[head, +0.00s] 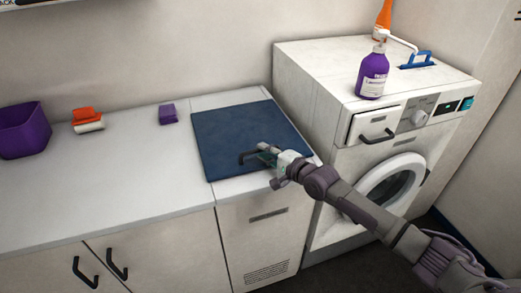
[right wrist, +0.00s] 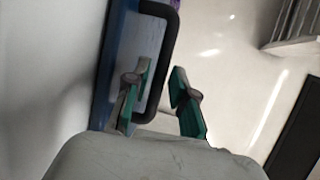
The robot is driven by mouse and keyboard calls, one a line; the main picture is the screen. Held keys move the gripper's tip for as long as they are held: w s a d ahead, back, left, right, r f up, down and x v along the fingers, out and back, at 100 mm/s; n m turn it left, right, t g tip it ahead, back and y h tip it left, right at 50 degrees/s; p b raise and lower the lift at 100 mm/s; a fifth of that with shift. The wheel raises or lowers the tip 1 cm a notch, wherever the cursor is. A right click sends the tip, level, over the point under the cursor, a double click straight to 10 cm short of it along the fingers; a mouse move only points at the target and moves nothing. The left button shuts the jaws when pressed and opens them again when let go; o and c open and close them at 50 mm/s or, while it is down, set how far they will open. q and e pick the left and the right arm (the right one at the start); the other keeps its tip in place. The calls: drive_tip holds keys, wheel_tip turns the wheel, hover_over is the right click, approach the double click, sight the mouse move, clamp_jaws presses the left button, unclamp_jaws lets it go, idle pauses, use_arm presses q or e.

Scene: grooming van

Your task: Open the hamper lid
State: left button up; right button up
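The hamper lid (head: 235,130) is a dark blue panel lying flat and closed on the counter's right end, above a light front with a vent. Its dark handle (head: 247,157) is at the lid's front edge; in the right wrist view the handle (right wrist: 174,30) is a black loop. My right gripper (head: 268,155) is at the handle. In the right wrist view its green-padded fingers (right wrist: 160,85) are apart, one on the loop's inner side and one outside, with the bar between them. Contact with the bar is unclear. My left gripper is not in view.
A washing machine (head: 350,70) stands right of the hamper, with a purple pump bottle (head: 373,75), an orange bottle (head: 383,20) and a blue-handled tool (head: 416,60) on top. A purple bin (head: 24,130), an orange-and-white brush (head: 87,119) and a purple block (head: 168,114) sit on the counter (head: 120,185).

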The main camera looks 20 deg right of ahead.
drive_tip(key=shift+x, duration=1.1)
clamp_jaws()
